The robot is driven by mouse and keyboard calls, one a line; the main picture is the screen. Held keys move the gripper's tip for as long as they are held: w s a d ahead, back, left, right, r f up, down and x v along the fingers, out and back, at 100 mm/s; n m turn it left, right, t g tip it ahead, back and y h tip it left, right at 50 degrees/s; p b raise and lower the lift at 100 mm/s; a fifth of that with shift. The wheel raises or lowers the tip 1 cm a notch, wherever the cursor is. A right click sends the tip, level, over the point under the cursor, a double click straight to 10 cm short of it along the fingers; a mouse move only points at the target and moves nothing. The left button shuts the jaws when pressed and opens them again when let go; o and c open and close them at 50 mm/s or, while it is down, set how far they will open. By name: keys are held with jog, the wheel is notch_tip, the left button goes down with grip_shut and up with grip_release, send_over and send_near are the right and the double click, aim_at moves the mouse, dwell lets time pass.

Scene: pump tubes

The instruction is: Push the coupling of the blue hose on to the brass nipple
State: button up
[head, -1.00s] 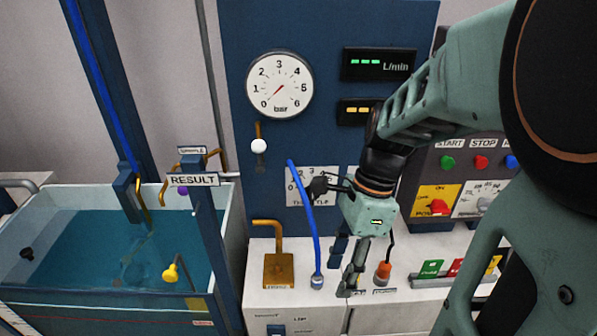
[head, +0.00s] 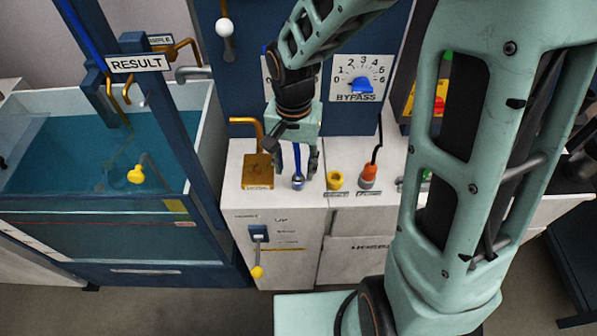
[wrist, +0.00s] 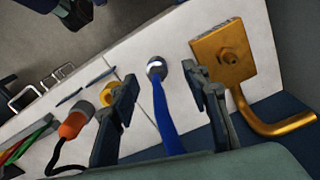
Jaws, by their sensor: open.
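The blue hose (head: 297,160) ends in a grey metal coupling (head: 298,182) that stands on the white bench top. In the wrist view the coupling (wrist: 156,67) and hose (wrist: 166,115) lie between my two fingers, with gaps on both sides. My gripper (head: 297,166) is open, pointing down around the hose just above the bench. A brass block (head: 258,171) with a bent brass pipe stands left of the coupling. In the wrist view a round brass fitting (wrist: 229,57) sits on its face; I cannot tell for certain that it is the nipple.
A yellow socket (head: 335,180) and an orange plug (head: 368,174) with a black cable stand close to the right of my gripper. The water tank (head: 100,210) and RESULT post (head: 136,63) are to the left. A yellow-tipped lever (head: 257,271) hangs on the cabinet front.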

aim_at(298, 178)
jog(key=shift+w+d+f, duration=0.1)
jog(key=shift+d+f, duration=0.1)
jog(key=shift+f, duration=1.2)
jog(key=shift+w+d+f, duration=0.1)
jog(key=shift+d+f, duration=0.1)
jog(key=shift+f, duration=1.2)
grip_shut()
